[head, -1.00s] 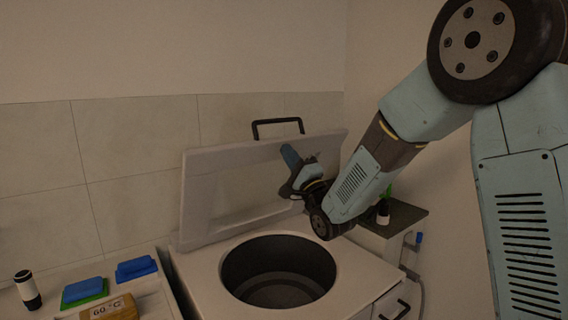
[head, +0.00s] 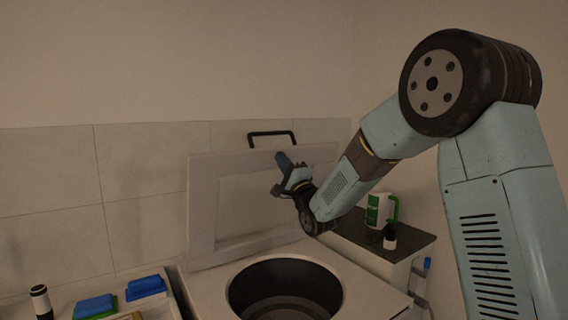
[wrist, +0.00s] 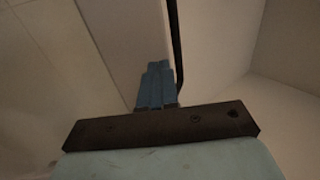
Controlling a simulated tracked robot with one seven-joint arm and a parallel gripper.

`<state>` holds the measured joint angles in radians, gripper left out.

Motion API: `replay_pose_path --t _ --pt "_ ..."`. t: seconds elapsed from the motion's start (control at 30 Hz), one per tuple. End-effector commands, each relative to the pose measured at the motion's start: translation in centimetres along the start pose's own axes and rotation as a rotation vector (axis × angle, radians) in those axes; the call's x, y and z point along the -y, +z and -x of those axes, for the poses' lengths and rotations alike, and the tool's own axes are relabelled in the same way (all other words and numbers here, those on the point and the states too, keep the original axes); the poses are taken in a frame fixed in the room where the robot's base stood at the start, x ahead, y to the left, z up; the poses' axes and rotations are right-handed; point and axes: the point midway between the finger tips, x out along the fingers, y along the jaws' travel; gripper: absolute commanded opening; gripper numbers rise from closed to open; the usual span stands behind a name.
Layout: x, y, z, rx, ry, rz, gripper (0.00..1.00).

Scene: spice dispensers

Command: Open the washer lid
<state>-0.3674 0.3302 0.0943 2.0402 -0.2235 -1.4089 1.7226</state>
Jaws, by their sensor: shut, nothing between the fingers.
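The washer (head: 215,292) has its lid (head: 204,200) standing up, close to upright, at the back, with the round drum opening (head: 285,290) uncovered below it. A black handle (head: 272,134) sits on the lid's top edge. My gripper (head: 283,158) is at the front face of the lid, below the handle; whether it touches the lid I cannot tell. In the wrist view my gripper's blue fingers (wrist: 157,72) are together with nothing between them. The pale lid (wrist: 125,45) and the dark handle (wrist: 176,45) show behind and beside them.
A dark-topped side cabinet (head: 385,240) at the right holds a white and green jug (head: 378,210) and a small dark bottle (head: 390,237). At the left, a counter carries blue sponges (head: 146,287) and a black and white bottle (head: 41,301). A tiled wall (head: 60,175) stands behind.

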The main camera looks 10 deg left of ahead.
Motion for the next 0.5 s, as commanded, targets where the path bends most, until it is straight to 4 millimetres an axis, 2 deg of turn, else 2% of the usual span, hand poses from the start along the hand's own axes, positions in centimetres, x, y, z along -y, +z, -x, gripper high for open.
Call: replay_pose_path --t 0.27,0.5 --pt "0.3 -0.1 2.9 0.004 0.002 -0.004 0.00" --pt "1.3 0.0 7.6 0.006 0.003 -0.005 0.00"
